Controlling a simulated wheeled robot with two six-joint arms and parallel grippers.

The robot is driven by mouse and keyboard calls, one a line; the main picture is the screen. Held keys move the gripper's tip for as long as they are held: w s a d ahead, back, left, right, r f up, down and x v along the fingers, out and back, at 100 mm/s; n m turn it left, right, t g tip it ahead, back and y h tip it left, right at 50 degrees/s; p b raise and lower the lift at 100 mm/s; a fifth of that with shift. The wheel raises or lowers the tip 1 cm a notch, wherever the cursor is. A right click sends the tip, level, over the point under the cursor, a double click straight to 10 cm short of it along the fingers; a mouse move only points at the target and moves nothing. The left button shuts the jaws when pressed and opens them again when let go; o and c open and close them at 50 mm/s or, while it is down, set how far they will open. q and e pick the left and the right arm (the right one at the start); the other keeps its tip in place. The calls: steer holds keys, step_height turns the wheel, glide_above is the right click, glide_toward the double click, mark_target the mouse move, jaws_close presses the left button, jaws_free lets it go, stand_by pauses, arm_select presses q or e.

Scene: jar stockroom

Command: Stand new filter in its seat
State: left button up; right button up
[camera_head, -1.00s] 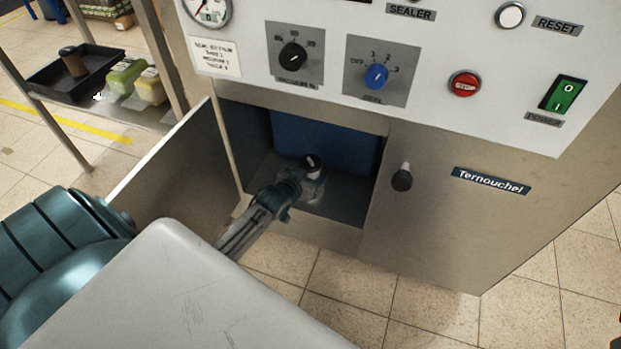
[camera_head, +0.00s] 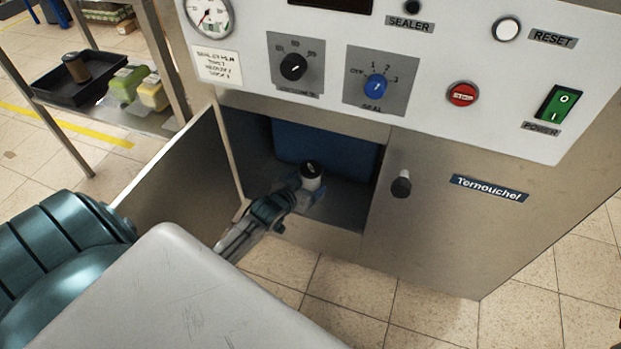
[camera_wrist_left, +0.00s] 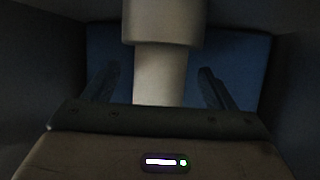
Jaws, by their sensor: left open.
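The new filter (camera_head: 312,183) is a pale upright cylinder with a dark centre on its top. It stands inside the open compartment of the machine. In the left wrist view the filter (camera_wrist_left: 160,75) shows a pale body under a wider, darker cap. My left gripper (camera_wrist_left: 160,88) is open, with one finger on each side of the body and a gap to each. In the head view my left gripper (camera_head: 298,194) reaches into the compartment from the front left. The seat under the filter is hidden. My right gripper is not in view.
The compartment door (camera_head: 180,172) stands open on the left. A blue block (camera_head: 325,152) fills the back of the compartment. A knobbed panel (camera_head: 440,215) closes its right side. On a shelf at far left, a black tray (camera_head: 105,75) holds a brown cylinder (camera_head: 75,67).

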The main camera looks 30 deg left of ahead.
arm_select(q)
steer(key=p+v, duration=0.2)
steer(key=v, duration=0.7)
steer(key=shift+d+r, duration=0.1)
